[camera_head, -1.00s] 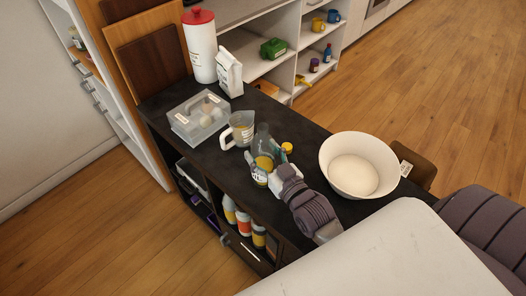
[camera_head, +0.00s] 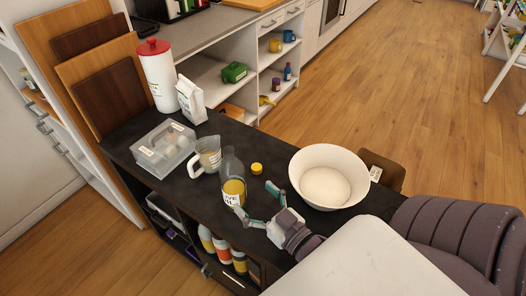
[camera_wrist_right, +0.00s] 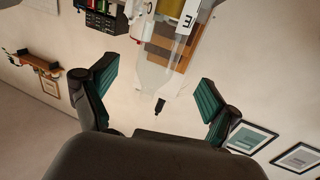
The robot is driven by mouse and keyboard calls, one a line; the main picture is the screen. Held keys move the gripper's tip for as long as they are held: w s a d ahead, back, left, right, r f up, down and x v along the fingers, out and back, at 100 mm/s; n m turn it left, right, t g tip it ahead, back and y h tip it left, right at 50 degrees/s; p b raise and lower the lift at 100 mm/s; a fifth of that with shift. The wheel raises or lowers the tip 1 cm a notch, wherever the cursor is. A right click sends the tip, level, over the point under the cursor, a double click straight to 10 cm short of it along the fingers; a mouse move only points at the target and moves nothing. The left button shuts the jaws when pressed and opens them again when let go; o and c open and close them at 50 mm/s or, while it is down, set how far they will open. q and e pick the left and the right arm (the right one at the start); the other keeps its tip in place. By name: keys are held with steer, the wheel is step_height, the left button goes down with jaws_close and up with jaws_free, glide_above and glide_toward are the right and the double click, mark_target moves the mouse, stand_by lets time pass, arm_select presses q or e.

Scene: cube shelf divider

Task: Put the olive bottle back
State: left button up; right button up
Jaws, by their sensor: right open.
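The olive bottle (camera_head: 234,187), clear with yellow oil low inside and a white label, stands upright on the dark counter (camera_head: 190,205) in the head view. My right gripper (camera_head: 256,201) is open and empty just to the right of the bottle, fingers spread toward it. In the right wrist view, a clear bottle shape (camera_wrist_right: 158,75) with a dark tip shows beyond and between my open fingers (camera_wrist_right: 158,95). A yellow cap-like piece (camera_head: 256,169) lies on the counter behind the bottle. My left gripper is not in view.
A measuring jug (camera_head: 208,154), lidded egg box (camera_head: 163,148), white carton (camera_head: 191,100) and red-lidded canister (camera_head: 158,75) stand to the left. A white bowl (camera_head: 327,160) is at the right. Several bottles (camera_head: 222,249) stand on the shelf below the counter.

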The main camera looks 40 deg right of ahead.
steer(key=shift+s+d, duration=0.1)
steer(key=shift+s, duration=1.35)
